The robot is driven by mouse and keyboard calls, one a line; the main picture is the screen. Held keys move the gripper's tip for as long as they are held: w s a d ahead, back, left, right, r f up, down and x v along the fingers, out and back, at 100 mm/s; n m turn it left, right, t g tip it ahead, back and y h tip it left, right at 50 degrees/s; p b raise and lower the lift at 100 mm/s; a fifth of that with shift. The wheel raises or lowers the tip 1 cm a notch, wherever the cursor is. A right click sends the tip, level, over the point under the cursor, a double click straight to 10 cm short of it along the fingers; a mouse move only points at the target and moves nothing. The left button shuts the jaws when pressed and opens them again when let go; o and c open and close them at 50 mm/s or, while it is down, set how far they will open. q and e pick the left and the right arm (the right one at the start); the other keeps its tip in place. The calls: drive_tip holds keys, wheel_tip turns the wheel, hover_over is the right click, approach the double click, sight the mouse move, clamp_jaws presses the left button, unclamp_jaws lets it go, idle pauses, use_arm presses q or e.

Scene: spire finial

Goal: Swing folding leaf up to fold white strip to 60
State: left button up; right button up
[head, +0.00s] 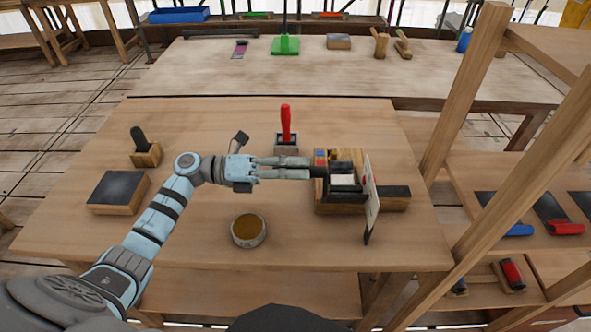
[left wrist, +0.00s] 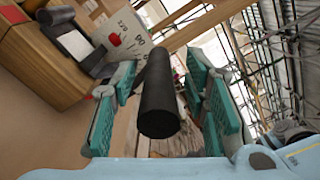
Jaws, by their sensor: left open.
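The folding device, a wooden block with dark metal parts (head: 347,200), stands on the right part of the near table. A pale strip (head: 343,181) lies among its dark parts. An upright white plate with a red mark (head: 372,205) stands at its right side; it also shows in the left wrist view (left wrist: 122,35). My left gripper (head: 316,168) reaches the device from the left. In the left wrist view a black round handle (left wrist: 159,95) lies between its open teal fingers (left wrist: 165,105), with gaps on both sides. The leaf's angle cannot be read. My right gripper is not in view.
A red-handled tool in a holder (head: 286,130) stands just behind my left gripper. A round tin (head: 248,231) stands in front. A dark-topped block (head: 117,192) and a small wooden holder (head: 145,154) are at left. A wooden shelf frame (head: 462,110) rises at right.

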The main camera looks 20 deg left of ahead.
use_arm(q)
drive_tip(key=v, duration=1.2)
